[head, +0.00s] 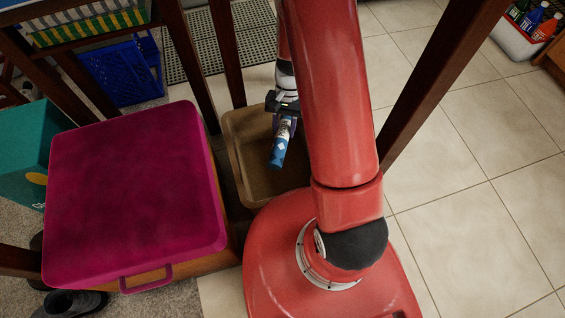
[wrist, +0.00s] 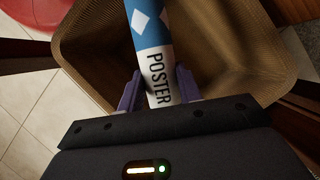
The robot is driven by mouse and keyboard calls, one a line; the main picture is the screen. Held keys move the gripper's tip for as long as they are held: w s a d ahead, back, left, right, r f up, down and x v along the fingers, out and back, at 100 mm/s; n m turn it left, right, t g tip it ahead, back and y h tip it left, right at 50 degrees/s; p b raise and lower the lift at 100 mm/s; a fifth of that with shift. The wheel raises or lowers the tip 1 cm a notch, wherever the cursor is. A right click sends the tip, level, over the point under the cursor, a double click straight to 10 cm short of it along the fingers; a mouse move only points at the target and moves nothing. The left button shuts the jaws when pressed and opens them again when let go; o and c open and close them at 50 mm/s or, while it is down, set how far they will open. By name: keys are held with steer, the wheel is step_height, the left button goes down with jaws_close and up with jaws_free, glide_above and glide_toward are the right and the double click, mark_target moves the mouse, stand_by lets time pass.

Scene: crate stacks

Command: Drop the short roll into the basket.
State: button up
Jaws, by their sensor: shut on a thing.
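The short roll (head: 280,148) is a blue and white tube with white diamonds. In the wrist view the roll (wrist: 152,45) shows the word POSTER and runs up out of the top of the picture. My gripper (wrist: 160,88) is shut on it, one purple finger on each side. In the head view my gripper (head: 285,112) hangs over the basket with the roll pointing downward. The brown woven basket (head: 240,155) stands on the floor with its opening up. In the wrist view its wall (wrist: 235,55) surrounds the roll. My arm hides the basket's right side in the head view.
A magenta-lidded box (head: 135,190) stands left of the basket, with a teal box (head: 30,145) beyond it. Dark wooden legs (head: 215,50) rise around the basket. A blue crate (head: 120,72) is behind.

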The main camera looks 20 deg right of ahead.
step_height(320, 180, down, 5)
steer(key=b, duration=0.3)
steer(key=shift+f, duration=0.1)
steer(key=o, duration=1.1)
steer(key=p+v, duration=0.1)
steer(key=v, duration=0.7)
steer(key=shift+s, duration=0.2)
